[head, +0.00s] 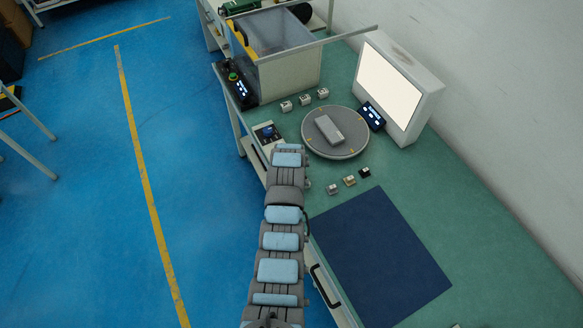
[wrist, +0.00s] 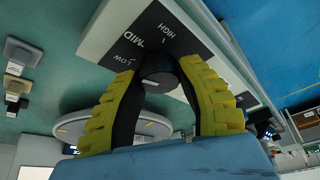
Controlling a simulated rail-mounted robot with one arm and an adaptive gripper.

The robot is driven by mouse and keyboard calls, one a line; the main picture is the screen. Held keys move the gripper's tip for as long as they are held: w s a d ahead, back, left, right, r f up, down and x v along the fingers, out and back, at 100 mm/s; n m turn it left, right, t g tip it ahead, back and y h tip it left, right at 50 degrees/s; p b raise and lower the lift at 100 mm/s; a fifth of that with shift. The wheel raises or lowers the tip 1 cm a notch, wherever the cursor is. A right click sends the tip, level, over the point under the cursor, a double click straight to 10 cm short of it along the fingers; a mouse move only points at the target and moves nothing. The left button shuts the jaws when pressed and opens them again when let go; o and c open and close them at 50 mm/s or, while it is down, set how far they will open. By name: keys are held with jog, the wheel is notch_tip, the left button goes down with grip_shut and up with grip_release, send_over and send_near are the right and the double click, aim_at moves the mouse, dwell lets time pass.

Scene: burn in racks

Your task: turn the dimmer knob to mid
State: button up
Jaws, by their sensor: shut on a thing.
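The dimmer knob (wrist: 159,80) is dark and round, on a black plate (wrist: 180,30) marked LOW, MID and HIGH. The plate is on a pale box (wrist: 97,38). My gripper (wrist: 158,67) has its yellow and black fingers shut on the knob, one on each side, in the wrist view. A faint light mark shows on the knob, but I cannot tell surely which label it points to. In the head view, the box (head: 261,141) stands at the bench's left edge by my arm's end; the fingers are not clear there.
A round turntable (head: 345,151) bearing a grey block (head: 328,130) is just right of the box. Small parts (head: 349,181) lie nearby. A dark blue mat (head: 380,255) covers the near bench.

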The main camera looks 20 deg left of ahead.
jog(key=shift+f+m+h+b, duration=0.1)
jog(key=shift+m+h+b, duration=0.4)
jog(key=shift+m, duration=0.65)
jog(key=shift+f+m+h+b, duration=0.1)
jog(key=shift+m+h+b, duration=0.4)
jog(key=shift+m, duration=0.65)
jog(key=o, duration=1.2)
jog(key=shift+r, duration=0.1)
jog(key=shift+r, duration=0.1)
jog(key=shift+v, duration=0.75)
jog(key=v, duration=1)
jog(key=shift+r, duration=0.2)
jog(key=shift+d, duration=0.1)
